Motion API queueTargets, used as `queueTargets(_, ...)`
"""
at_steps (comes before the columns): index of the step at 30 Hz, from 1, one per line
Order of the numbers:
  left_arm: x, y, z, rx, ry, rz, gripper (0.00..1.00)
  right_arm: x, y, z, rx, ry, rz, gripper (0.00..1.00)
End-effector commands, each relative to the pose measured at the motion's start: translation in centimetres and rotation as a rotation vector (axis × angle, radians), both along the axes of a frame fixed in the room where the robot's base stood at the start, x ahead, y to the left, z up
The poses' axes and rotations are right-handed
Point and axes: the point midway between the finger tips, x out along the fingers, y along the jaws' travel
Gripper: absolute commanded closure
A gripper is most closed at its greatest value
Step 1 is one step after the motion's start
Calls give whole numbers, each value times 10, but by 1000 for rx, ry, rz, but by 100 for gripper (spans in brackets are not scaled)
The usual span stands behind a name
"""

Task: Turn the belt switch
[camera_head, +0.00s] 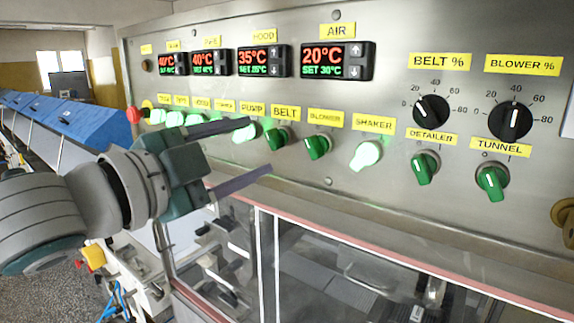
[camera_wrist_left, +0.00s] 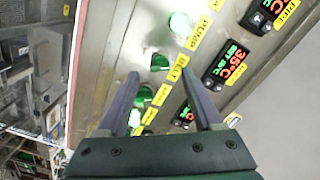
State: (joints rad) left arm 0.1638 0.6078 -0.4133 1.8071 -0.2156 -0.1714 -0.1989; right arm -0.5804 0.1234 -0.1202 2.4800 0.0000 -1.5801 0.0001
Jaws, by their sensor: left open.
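The belt switch (camera_head: 277,139) is a dark green, unlit knob under the yellow BELT label (camera_head: 285,113) on the steel panel. My left gripper (camera_head: 258,146) is open, its two fingers reaching in from the left, one tip higher and one lower, just left of the knob in the head view. In the left wrist view, the belt switch (camera_wrist_left: 160,62) shows beyond and between the fingertips of the gripper (camera_wrist_left: 159,73). Nothing is between the fingers, and I see no clear contact with the knob. My right gripper is out of view.
The lit pump switch (camera_head: 244,133) is left of the belt switch, partly behind the fingers. The unlit blower switch (camera_head: 317,147) and lit shaker switch (camera_head: 366,155) are to the right. Temperature displays (camera_head: 262,61) sit above. A glass-fronted housing (camera_head: 330,270) lies below the panel.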

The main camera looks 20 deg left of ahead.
Motion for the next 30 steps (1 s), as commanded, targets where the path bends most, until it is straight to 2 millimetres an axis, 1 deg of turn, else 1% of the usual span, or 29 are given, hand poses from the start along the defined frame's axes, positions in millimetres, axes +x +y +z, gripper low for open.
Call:
queueTargets(1, -10, 3, -5, 3, 1, -2, 32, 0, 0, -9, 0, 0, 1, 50)
queueTargets(6, -36, 12, -5, 1, 2, -4, 32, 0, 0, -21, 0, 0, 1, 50)
queueTargets(9, -47, 17, -4, 1, 2, -1, 32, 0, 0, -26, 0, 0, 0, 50)
queueTargets(12, -54, 19, -2, 0, 1, -1, 32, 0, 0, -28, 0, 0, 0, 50)
queueTargets(16, -57, 20, -1, -1, 1, -1, 32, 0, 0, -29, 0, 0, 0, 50)
queueTargets(27, -57, 20, 0, -2, 1, -1, 32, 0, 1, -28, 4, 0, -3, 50)
queueTargets(30, -58, 22, -1, -27, 35, 26, 32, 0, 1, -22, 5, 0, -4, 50)
